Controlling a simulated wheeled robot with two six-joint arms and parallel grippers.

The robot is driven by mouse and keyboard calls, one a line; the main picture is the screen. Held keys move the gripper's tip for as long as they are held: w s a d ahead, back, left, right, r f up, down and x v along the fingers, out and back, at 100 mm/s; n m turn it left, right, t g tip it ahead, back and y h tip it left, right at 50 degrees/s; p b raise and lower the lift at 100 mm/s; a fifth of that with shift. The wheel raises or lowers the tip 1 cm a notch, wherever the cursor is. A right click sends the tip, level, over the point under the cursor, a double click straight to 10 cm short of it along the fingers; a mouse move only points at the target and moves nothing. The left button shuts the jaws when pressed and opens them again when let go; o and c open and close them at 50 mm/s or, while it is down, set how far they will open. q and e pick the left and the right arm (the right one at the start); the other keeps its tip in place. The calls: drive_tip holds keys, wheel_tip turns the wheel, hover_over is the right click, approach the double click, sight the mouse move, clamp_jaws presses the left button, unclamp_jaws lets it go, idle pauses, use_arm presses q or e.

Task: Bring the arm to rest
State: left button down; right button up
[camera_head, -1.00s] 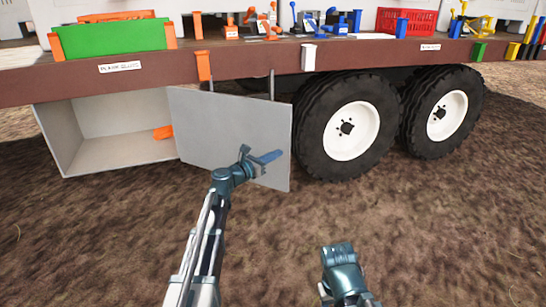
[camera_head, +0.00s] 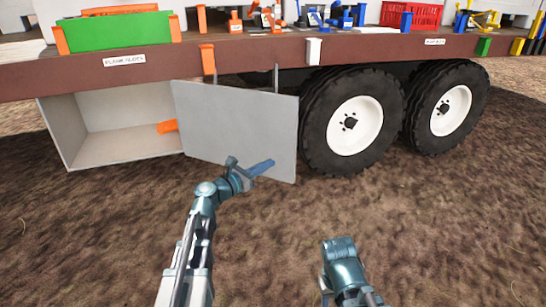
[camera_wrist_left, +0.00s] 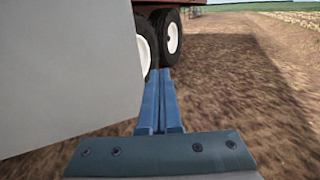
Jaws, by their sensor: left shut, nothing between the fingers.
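My left gripper (camera_head: 262,167) is in front of the lower part of the open grey door panel (camera_head: 240,125) in the head view. Its blue fingers are together with nothing between them. In the left wrist view the shut fingers (camera_wrist_left: 159,100) point toward the wheels, with the grey panel (camera_wrist_left: 65,75) close on their left. I cannot tell whether they touch the panel. My right arm (camera_head: 342,265) shows at the bottom of the head view, but its fingertips cannot be made out.
The open compartment (camera_head: 120,143) under the trailer holds an orange thing (camera_head: 167,126). Two black tyres (camera_head: 352,122) stand right of the door. A green bin (camera_head: 118,31) and a red crate (camera_head: 411,15) sit on the trailer bed. Bare soil in front is free.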

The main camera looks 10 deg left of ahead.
use_arm(q)
drive_tip(key=s+d+f+m+g+y+p, duration=0.1)
drive_tip(key=s+d+f+m+g+y, duration=0.1)
drive_tip(key=s+d+f+m+g, duration=1.2)
drive_tip(key=s+f+m+g+y, duration=0.1)
drive_tip(key=s+f+m+y, duration=0.25)
drive_tip(key=s+m, duration=0.5)
drive_tip(key=s+f+m+y, duration=0.3)
drive_tip(key=s+m+y, duration=0.3)
drive_tip(key=m, duration=0.4)
wheel_tip(320, 180, up, 38)
drive_tip(key=p, duration=3.9)
drive_tip(key=shift+s+a+r+m, duration=0.25)
drive_tip(key=shift+s+m, duration=0.1)
drive_tip(key=shift+s, duration=0.1)
drive_tip(key=shift+h, duration=0.25)
